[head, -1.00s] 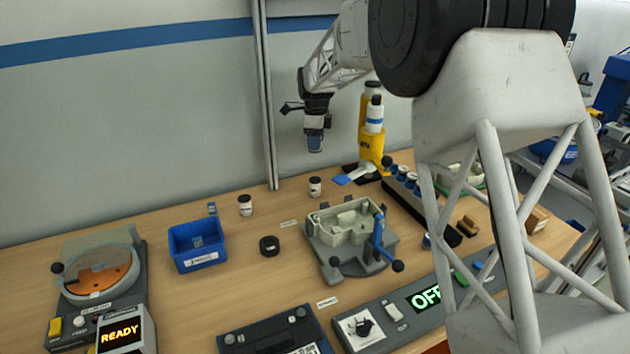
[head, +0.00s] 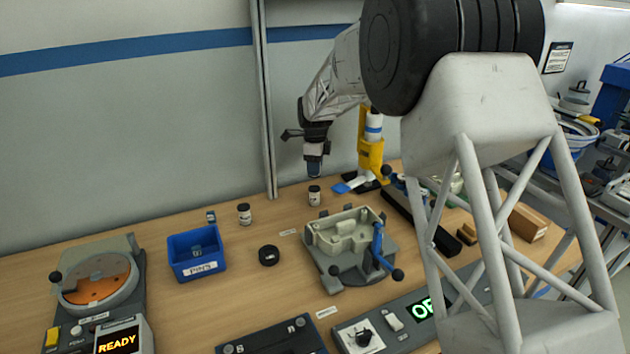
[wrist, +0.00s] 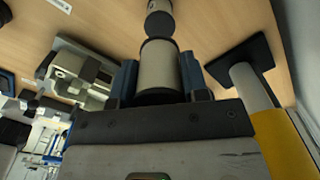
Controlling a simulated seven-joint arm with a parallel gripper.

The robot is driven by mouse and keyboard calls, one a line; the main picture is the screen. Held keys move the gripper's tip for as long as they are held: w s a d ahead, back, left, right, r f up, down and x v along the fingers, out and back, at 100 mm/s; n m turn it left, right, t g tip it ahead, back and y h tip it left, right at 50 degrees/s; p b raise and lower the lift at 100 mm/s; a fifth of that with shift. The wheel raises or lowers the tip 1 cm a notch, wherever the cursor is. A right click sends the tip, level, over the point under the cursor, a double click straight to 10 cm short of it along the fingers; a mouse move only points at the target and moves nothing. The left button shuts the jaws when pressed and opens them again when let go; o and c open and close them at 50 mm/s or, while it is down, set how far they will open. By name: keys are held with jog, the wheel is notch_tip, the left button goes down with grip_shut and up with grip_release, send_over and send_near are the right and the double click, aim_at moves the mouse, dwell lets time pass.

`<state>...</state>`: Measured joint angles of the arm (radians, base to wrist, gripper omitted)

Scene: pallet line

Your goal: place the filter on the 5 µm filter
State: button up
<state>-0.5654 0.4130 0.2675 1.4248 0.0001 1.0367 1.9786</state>
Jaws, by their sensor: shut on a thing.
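My gripper (head: 314,170) is shut on a cream filter with dark ends (wrist: 160,72); its blue-faced fingers stand on either side of it in the wrist view. In the head view the fingers mostly hide the held filter. Just below it, with a small gap, a white canister with a black cap (head: 314,196) stands upright on the bench; it also shows beyond the held filter in the wrist view (wrist: 159,23). A similar canister (head: 244,214) stands farther left. The labels are too small to read, so I cannot tell which is the 5 µm filter.
A yellow stand (head: 370,150) is close to the right of my gripper. A grey fixture with a pale housing (head: 350,270), a black ring (head: 269,255) and a blue bin (head: 186,266) lie nearer the front. Bare bench surrounds the two canisters.

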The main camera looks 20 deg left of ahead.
aim_at(315, 188)
jog(key=shift+f, duration=0.2)
jog(key=shift+f, duration=2.45)
jog(key=shift+f, duration=0.15)
jog(key=o, duration=1)
notch_tip(315, 188, up, 12)
jog(key=shift+r, duration=0.15)
